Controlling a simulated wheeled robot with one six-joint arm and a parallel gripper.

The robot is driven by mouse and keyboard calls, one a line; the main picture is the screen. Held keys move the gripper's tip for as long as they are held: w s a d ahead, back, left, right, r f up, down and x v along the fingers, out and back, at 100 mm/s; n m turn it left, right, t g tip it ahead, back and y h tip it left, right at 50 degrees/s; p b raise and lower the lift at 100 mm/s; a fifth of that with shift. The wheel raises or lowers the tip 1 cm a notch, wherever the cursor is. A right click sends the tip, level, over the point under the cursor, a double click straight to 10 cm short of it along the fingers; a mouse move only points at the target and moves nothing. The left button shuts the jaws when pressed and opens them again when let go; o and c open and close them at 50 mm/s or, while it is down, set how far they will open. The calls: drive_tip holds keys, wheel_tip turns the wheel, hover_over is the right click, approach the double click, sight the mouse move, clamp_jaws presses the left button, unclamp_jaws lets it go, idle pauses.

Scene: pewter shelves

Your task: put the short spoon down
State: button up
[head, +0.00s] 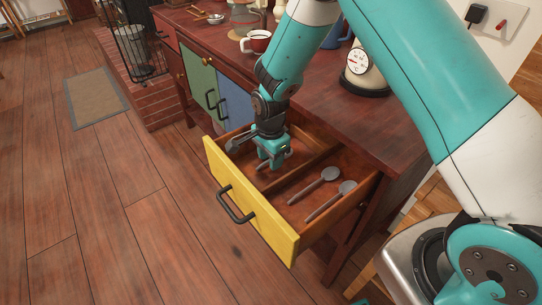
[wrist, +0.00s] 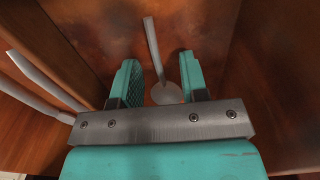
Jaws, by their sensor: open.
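A grey spoon (wrist: 168,94), seemingly the short spoon, lies on the wooden floor of the open drawer in the wrist view. Its bowl is between my fingers and its handle points away, toward the top of the view. My gripper (wrist: 159,64) is open, with a finger on each side of the bowl and a visible gap on both sides. In the head view my gripper (head: 272,160) points down into the left compartment of the yellow-fronted drawer (head: 238,205). There my gripper mostly hides this spoon.
Two more grey spoons (head: 316,187) (head: 331,202) lie in the right compartment, beyond a wooden divider (head: 308,172). The drawer walls stand close around my gripper. A cup (head: 256,43) and a kettle with a dial (head: 364,72) stand on the counter above.

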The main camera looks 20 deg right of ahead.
wheel_tip(320, 180, up, 13)
drive_tip(key=s+a+r+n+y, duration=0.1)
drive_tip(key=s+r+n+y, duration=0.1)
drive_tip(key=s+r+n, duration=0.5)
drive_tip(key=s+a+r+n+y, duration=0.2)
drive_tip(key=s+r+n, duration=0.6)
drive_tip(key=s+n, duration=0.6)
drive_tip(key=s, duration=0.4)
drive_tip(key=shift+s+n+p, duration=0.15)
drive_tip(key=shift+n+p, duration=0.15)
